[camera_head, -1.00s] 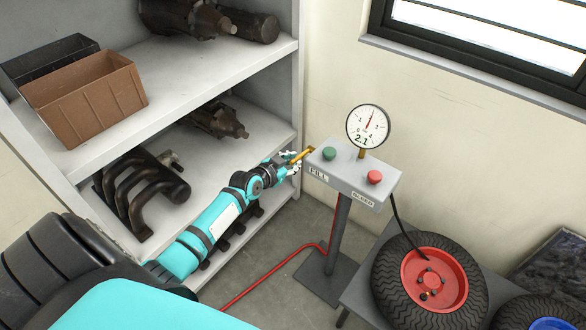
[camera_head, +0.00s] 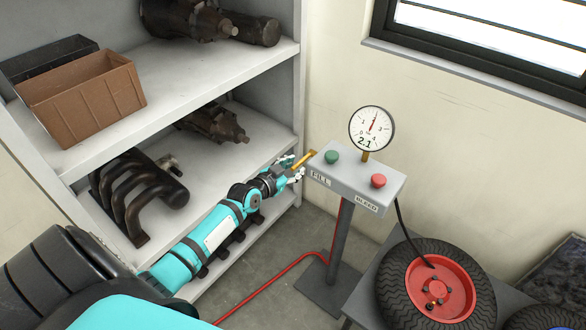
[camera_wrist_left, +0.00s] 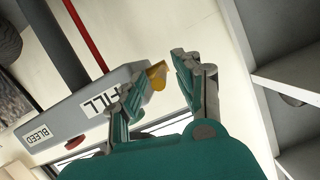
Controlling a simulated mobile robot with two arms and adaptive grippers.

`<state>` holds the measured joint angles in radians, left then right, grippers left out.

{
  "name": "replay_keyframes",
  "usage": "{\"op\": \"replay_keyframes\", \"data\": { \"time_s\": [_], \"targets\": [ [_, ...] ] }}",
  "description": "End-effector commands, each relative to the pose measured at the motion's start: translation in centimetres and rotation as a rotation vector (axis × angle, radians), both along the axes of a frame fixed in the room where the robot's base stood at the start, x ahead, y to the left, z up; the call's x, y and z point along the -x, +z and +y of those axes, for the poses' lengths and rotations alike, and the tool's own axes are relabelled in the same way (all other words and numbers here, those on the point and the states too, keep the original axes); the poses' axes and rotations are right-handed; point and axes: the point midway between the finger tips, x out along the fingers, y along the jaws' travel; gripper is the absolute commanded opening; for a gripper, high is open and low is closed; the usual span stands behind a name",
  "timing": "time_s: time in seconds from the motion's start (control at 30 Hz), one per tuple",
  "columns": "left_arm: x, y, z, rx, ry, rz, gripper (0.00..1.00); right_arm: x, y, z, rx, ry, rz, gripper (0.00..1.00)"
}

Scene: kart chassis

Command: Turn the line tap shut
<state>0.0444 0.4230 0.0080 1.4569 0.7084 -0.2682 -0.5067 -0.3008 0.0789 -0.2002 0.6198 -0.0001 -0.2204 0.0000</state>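The line tap (camera_head: 304,158) is a yellow lever at the left end of the grey gauge box (camera_head: 352,187), near the FILL label. In the head view it slants up to the right. My left gripper (camera_head: 292,168) is just left of and below the tap, with its fingers apart. In the left wrist view the tap (camera_wrist_left: 157,75) shows in the gap between the spread fingertips of my left gripper (camera_wrist_left: 150,80). I cannot tell whether a finger touches it. My right gripper is not in view.
The box carries a green button (camera_head: 331,157), a red button (camera_head: 378,181) and a gauge (camera_head: 371,128) reading 2.1. Shelves (camera_head: 265,130) with engine parts stand close left of my arm. A red hose (camera_head: 270,280) runs along the floor. A tyre (camera_head: 390,295) lies right.

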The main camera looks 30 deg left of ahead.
Motion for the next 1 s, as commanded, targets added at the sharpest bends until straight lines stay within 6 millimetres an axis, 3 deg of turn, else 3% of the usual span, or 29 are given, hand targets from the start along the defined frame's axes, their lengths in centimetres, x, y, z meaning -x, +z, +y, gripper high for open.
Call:
{"op": "replay_keyframes", "data": {
  "time_s": [0.37,0.8,1.0],
  "targets": [
    [0.5,0.0,-0.1,0.001,-0.002,0.003,0.36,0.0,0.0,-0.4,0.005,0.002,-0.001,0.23],
    [6.4,1.9,0.2,-0.001,-0.002,0.003,0.36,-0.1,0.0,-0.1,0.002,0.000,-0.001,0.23],
    [7.5,2.4,0.2,-0.001,0.000,0.000,0.36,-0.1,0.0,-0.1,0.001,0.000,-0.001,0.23]
  ]
}}
